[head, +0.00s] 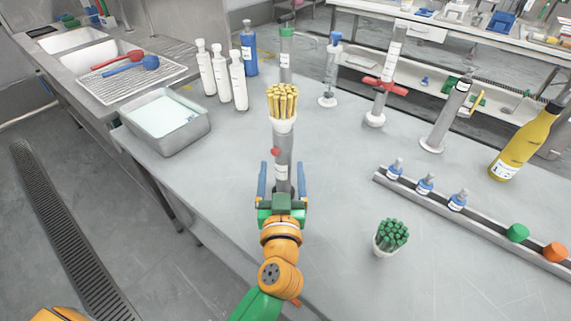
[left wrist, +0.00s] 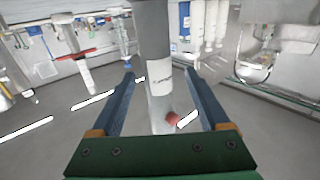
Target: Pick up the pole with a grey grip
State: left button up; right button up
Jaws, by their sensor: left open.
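A grey pole (head: 283,150) with a white label and a red knob stands upright on the table in front of my left gripper (head: 282,185). In the left wrist view it shows as a grey upper part (left wrist: 154,28) above the label, with the red knob low down. My left gripper (left wrist: 160,95) is open, its two blue fingers on either side of the pole with gaps at both sides. I cannot tell how deep the pole stands between them. A white cup of yellow sticks (head: 283,103) overlaps the pole's top in the head view. My right gripper is out of view.
Other poles stand behind: green-topped (head: 286,60), blue-topped (head: 330,75), red-handled (head: 386,80) and one with a yellow lever (head: 446,115). White bottles (head: 222,75) stand back left. A cup of green sticks (head: 390,238) and a rail (head: 480,228) lie right.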

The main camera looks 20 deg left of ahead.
pick_arm(q)
jog(key=x, duration=0.5)
jog(key=shift+w, duration=0.25)
jog(key=shift+s+r, duration=0.1)
jog(key=shift+s, duration=0.05)
jog(key=c, duration=0.3)
grip_shut()
jog(key=s+a+r+p, duration=0.5)
jog(key=s+r+p, duration=0.6)
jog(key=s+r, duration=0.2)
jog(key=shift+p, duration=0.35)
